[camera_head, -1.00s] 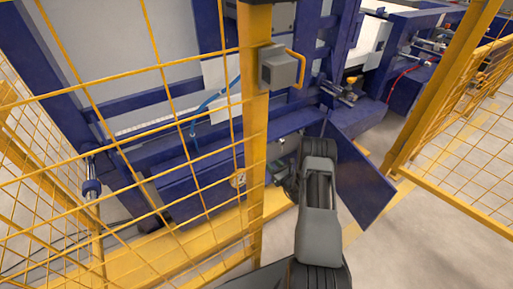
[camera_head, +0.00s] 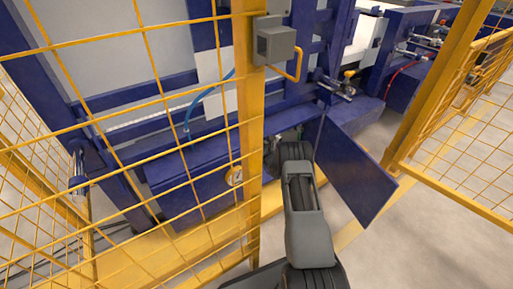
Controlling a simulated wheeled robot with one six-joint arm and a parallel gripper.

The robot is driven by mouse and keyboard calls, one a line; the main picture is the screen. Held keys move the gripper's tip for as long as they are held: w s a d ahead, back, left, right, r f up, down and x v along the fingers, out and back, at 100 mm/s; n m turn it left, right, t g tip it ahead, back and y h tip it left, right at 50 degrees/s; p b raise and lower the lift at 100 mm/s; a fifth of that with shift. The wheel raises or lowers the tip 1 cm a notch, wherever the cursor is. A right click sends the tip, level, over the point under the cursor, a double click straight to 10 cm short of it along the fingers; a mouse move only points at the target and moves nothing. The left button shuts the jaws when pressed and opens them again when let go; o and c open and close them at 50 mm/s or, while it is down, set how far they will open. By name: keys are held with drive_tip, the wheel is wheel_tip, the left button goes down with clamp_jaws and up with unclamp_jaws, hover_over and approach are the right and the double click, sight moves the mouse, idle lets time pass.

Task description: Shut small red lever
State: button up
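I cannot make out a small red lever in the head view. My grey arm reaches forward past the yellow fence post to an opening in the blue machine (camera_head: 190,180). A blue door panel (camera_head: 352,172) stands swung open to the right of my arm. My arm's far end is at the opening, and my own links hide the fingers there. I cannot see whether they touch anything. A round gauge (camera_head: 235,176) shows on the machine front, left of the opening.
The yellow fence post (camera_head: 249,130) stands close to the left of my arm and carries a grey box with a yellow handle (camera_head: 274,45). Yellow mesh fencing lies left and right. A fitting with a yellow top (camera_head: 349,76) sits above the door. Floor at right is clear.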

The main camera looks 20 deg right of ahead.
clamp_jaws()
idle(0.4)
